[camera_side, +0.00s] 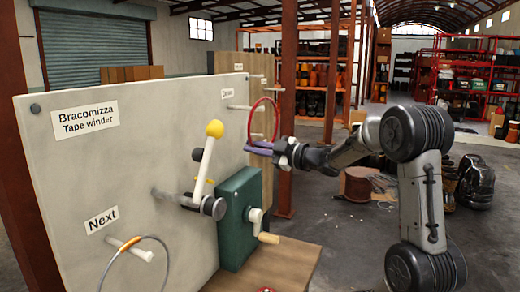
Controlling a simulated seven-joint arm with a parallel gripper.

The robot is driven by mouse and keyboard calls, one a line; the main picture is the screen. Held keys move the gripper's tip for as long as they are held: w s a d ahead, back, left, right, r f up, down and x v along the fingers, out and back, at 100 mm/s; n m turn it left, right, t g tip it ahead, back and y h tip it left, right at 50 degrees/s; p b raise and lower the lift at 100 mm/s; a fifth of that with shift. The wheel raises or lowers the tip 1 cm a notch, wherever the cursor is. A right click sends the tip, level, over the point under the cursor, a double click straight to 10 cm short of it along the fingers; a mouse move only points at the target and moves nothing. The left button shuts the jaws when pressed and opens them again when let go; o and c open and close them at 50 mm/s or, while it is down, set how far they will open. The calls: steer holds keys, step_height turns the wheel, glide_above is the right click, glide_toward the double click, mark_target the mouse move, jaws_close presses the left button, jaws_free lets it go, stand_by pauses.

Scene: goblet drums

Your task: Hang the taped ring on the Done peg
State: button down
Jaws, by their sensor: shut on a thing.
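The taped ring (278,120) is a thin red hoop, upright near the far right edge of the board. My gripper (259,148) is shut on its lower edge with greyish-purple fingers. A light peg (238,107) sticks out of the board under a small label (228,92), which is too small to read surely but seems to be the Done label. The peg's tip meets the ring's left edge in the picture. I cannot tell whether the ring is around the peg or beside it.
A peg (138,253) marked "Next" holds a grey ring with an orange patch (129,244). A rust-red post (286,190) rises behind.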

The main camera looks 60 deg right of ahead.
steer(key=shift+w, duration=2.75)
steer(key=shift+f, duration=0.65)
steer(key=c, duration=0.9)
jaws_free()
steer(key=shift+s, duration=0.1)
